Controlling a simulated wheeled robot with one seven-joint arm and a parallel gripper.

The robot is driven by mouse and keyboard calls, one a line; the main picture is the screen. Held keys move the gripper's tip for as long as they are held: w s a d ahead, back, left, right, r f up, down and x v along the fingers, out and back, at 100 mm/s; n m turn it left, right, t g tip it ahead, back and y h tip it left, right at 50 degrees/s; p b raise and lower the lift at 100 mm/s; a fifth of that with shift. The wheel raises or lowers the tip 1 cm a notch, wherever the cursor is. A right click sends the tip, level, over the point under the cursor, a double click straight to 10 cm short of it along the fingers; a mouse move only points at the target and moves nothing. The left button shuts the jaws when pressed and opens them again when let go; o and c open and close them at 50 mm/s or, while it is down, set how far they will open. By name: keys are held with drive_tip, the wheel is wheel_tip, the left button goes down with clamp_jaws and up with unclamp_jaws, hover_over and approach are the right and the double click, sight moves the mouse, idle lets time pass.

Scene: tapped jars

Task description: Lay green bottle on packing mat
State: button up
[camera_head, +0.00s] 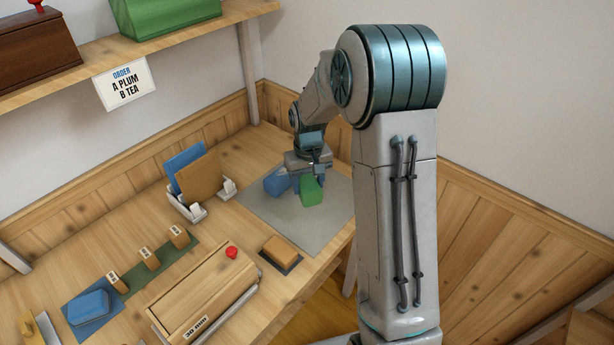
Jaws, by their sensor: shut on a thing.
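The green bottle (313,193) is at my gripper (309,180), over the right part of the grey packing mat (290,232). My gripper points down and is shut on the bottle, which looks blocky and lies low. I cannot tell whether it touches the mat. A blue item (277,182) lies on the mat just left of my gripper. My jaws and wrist hide part of the bottle.
A rack with blue and brown folders (200,178) stands left of the mat. A brown block (280,248) on a dark pad and a long wooden box (205,290) with a red knob are in front.

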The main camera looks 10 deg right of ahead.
drive_tip(key=shift+a+f+b, duration=0.1)
drive_tip(key=shift+f+b, duration=0.35)
drive_tip(key=shift+f, duration=0.35)
drive_tip(key=shift+f+b, duration=1.95)
drive_tip(key=shift+f, duration=1.05)
drive_tip(key=o, duration=1.1)
wheel_tip(320, 180, up, 14)
drive_tip(key=shift+f, duration=0.1)
drive_tip(key=shift+s, duration=0.1)
